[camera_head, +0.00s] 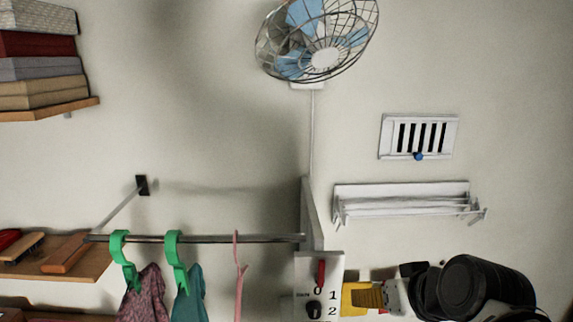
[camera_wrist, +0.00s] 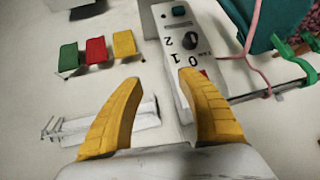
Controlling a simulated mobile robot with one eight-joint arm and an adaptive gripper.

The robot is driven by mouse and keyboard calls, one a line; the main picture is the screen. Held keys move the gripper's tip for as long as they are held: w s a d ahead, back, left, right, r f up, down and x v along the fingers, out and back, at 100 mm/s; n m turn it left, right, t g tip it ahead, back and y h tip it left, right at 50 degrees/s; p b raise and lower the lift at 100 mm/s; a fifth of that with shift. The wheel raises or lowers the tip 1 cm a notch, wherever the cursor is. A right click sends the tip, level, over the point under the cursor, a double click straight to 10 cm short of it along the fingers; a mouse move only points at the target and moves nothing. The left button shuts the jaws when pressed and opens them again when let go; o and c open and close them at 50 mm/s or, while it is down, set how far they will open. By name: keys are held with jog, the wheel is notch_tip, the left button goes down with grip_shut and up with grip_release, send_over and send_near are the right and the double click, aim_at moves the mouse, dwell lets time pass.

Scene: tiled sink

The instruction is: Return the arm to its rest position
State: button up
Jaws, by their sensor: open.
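My gripper (camera_head: 362,298) shows at the lower right in the head view, with yellow fingers beside a white control panel (camera_head: 333,263). In the wrist view my gripper (camera_wrist: 160,78) has its two yellow fingers spread apart, with nothing between them. The panel also shows in the wrist view (camera_wrist: 188,62), upside down, with the marks 0, 1 and 2. My black arm links run from the gripper to the lower right in the head view. Whether the fingers touch the panel cannot be told.
A metal rail (camera_head: 210,239) carries green clips (camera_head: 122,262) with cloths. A pink hanger (camera_head: 238,270) hangs beside them. A wall fan (camera_head: 318,45), a vent (camera_head: 418,137) and a white rack (camera_head: 405,200) are on the wall. Red, green and yellow blocks (camera_wrist: 96,50) show in the wrist view.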

jog(key=s+d+f+m+g+h, duration=0.1)
jog(key=s+d+f+g+h, duration=0.1)
jog(key=s+f, duration=0.55)
notch_tip(320, 180, down, 30)
jog(key=b, duration=3.2)
jog(key=shift+s+t, duration=0.3)
jog(key=shift+s, duration=0.15)
jog(key=shift+c, duration=0.5)
